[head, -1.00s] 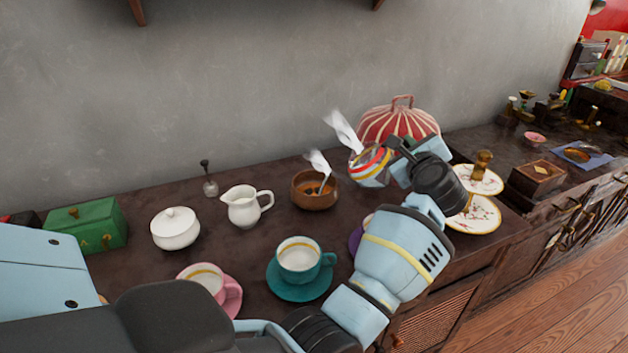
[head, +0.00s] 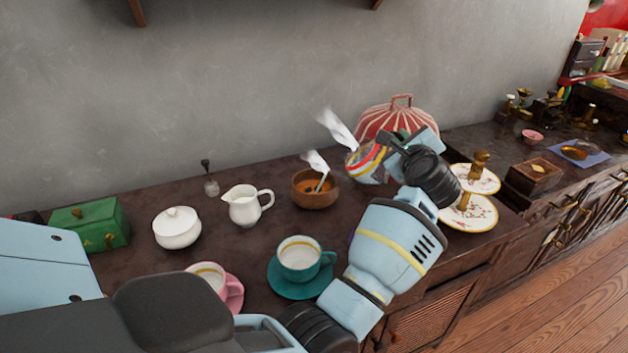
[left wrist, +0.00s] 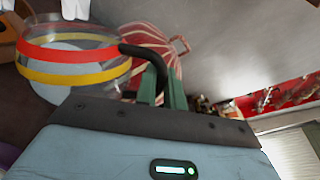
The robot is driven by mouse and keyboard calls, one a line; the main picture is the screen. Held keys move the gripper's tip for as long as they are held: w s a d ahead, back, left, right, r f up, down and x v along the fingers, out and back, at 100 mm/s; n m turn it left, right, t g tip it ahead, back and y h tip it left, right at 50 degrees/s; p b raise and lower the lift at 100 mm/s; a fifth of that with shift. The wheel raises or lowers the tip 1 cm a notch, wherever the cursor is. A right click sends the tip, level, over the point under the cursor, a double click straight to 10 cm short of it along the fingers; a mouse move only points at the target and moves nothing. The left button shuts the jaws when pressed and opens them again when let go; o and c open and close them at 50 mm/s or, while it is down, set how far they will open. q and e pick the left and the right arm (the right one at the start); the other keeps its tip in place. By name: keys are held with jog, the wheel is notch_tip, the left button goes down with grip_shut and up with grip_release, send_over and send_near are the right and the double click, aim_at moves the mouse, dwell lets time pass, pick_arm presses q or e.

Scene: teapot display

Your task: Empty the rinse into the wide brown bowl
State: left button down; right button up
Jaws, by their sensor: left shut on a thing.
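My left gripper (head: 392,150) is shut on the dark handle of a clear glass pot (head: 366,164) with red and yellow bands. The pot is held above the counter, tilted, with its bands slanting; white steam rises at its left. It also shows in the left wrist view (left wrist: 72,68), beside the dark curved handle (left wrist: 150,62). The wide brown bowl (head: 316,200) stands on the counter to the left of and below the pot, with orange-brown content and a white wisp above it. No stream between them can be made out. My right gripper is not in view.
A white creamer (head: 245,206), white lidded pot (head: 177,229) and green box (head: 90,224) stand left of the bowl. A teal cup (head: 300,257) and pink cup (head: 208,274) sit in front. A red striped cover (head: 385,118) is behind; a tiered plate stand (head: 470,212) is right.

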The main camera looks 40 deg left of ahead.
pick_arm(q)
jog(key=shift+s+a+r, duration=0.1)
jog(key=shift+r, duration=0.15)
jog(key=shift+a+r+p, duration=0.1)
jog(key=shift+r+p, duration=0.1)
jog(key=shift+p, duration=0.1)
jog(key=shift+s+a+r+n, duration=0.15)
jog(key=shift+r+n, duration=0.05)
jog(key=shift+n, duration=0.1)
jog(key=shift+s+a+r+n+h+p, duration=0.15)
jog(key=shift+s+a+r+n+p, duration=0.2)
jog(key=shift+r+p, duration=0.25)
jog(key=shift+s+a+r+n+h+p, duration=0.15)
jog(key=shift+s+a+r+n+p, duration=0.1)
jog(key=shift+a+r+n+p, duration=0.25)
dwell(0.9)
